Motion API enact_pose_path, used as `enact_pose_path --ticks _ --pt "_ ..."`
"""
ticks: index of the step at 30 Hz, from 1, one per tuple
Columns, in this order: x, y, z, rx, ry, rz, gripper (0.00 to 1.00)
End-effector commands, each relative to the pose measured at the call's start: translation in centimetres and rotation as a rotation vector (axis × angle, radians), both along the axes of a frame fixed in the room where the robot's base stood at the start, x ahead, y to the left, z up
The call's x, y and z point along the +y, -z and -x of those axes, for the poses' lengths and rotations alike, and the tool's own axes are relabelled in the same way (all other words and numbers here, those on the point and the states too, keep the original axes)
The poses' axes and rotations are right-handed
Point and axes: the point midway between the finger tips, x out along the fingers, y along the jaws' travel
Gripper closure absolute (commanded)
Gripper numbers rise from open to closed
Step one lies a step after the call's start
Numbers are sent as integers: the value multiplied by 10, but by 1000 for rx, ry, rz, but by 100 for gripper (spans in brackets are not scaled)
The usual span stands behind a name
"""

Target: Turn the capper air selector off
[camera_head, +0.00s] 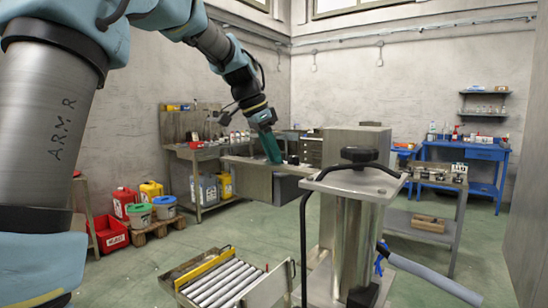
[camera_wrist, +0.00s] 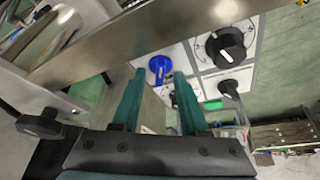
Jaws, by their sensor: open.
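My gripper (camera_head: 270,147) hangs over the metal machine's flat arm in the head view. In the wrist view its two teal fingers (camera_wrist: 158,76) are open and apart, with nothing held. A blue knob (camera_wrist: 160,67) on a white panel shows between and beyond the fingertips. A large black rotary knob (camera_wrist: 230,43) with marks around it sits on a white panel to the right. A smaller black knob (camera_wrist: 229,88) lies below it. I cannot read the labels, so I cannot tell which is the capper air selector. The panel faces are hidden in the head view.
A metal bar (camera_wrist: 150,38) crosses the wrist view close by, and a black knob (camera_wrist: 40,124) is at its left. In the head view a steel column with a black-handled top plate (camera_head: 350,183) stands right of my gripper. A roller conveyor (camera_head: 218,282) lies below.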

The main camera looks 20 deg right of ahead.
Motion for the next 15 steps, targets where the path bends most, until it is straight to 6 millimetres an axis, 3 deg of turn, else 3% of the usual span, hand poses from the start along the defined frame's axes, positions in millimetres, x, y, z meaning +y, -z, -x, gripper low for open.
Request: enact_pose_path --ticks 5,15 --pt "4 -11 -1 -3 -1 2 56" --pt "29 -70 -2 -4 -2 2 56"
